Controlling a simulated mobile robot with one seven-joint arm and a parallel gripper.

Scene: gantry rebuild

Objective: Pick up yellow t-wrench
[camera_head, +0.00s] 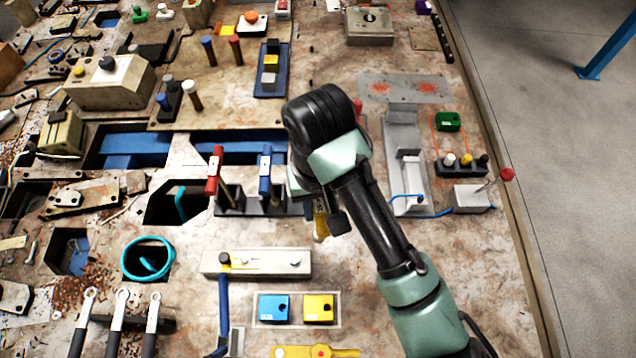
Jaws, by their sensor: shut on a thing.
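My arm reaches in from the lower right, and my gripper (336,222) points down just right of the tool rack in the middle of the bench. A small yellow piece, which looks like part of the yellow t-wrench (320,227), shows at the jaws. My gripper is shut on it. The arm's wrist hides most of the wrench and the jaws, so I cannot tell whether it is clear of the rack. A red t-wrench (214,170) and a blue t-wrench (265,170) stand upright in the rack to the left.
A pale block (270,263) with a blue-handled tool lies in front of the gripper. Blue and yellow blocks (318,307) sit nearer. A grey metal channel (405,150) is to the right. Wrenches (120,320) lie at lower left. Bare bench shows around (350,285).

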